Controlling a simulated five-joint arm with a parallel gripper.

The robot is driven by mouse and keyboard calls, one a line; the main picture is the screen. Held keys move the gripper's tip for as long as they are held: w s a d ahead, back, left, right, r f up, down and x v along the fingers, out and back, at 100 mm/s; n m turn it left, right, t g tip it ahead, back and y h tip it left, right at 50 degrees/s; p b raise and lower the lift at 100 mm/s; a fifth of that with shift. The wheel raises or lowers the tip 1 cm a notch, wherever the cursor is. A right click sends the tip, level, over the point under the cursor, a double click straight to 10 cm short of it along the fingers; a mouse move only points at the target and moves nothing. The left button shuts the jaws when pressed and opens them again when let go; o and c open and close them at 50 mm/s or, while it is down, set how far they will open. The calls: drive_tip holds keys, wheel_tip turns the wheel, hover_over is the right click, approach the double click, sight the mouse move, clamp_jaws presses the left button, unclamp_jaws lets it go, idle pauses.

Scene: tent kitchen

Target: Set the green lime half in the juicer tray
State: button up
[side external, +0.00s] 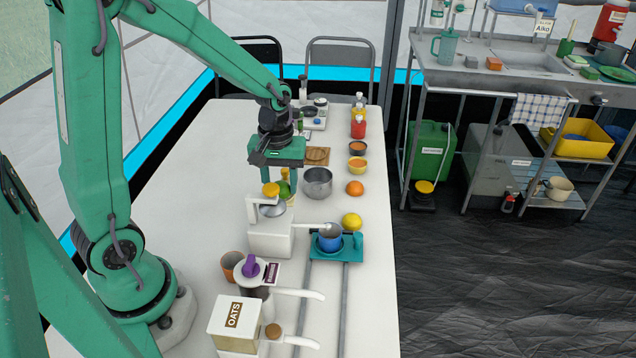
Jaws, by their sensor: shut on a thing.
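My gripper (280,170) points down over the white juicer (270,236), level with its top and slightly behind it. The gripper is shut on a small green thing (284,188), which looks like the lime half. The fingertips and the grip itself are small and partly hidden. The juicer has a metal dome (272,209) and a yellow-orange knob (271,189) on top.
An oats box (235,324) and an orange-brown cup (231,265) are in front. The table's left side (185,215) is clear.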

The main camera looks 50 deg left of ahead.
sight(280, 186)
drive_tip(key=shift+f, duration=0.2)
drive_tip(key=o, duration=0.5)
drive_tip(key=shift+r, duration=5.45)
drive_tip(key=s+d+r+m+t, duration=0.1)
drive_tip(key=s+m+t, duration=0.1)
drive_tip(key=s+m, duration=0.1)
drive_tip(key=s+d+r+m+t, duration=0.1)
drive_tip(key=s+d+r+m, duration=0.1)
drive_tip(key=s, duration=0.3)
drive_tip(key=s+d+r+m+t, duration=0.2)
drive_tip(key=s+m, duration=0.1)
drive_tip(key=m, duration=0.1)
drive_tip(key=shift+s+d+t, duration=0.1)
drive_tip(key=shift+s+t, duration=0.2)
drive_tip(key=shift+s, duration=0.1)
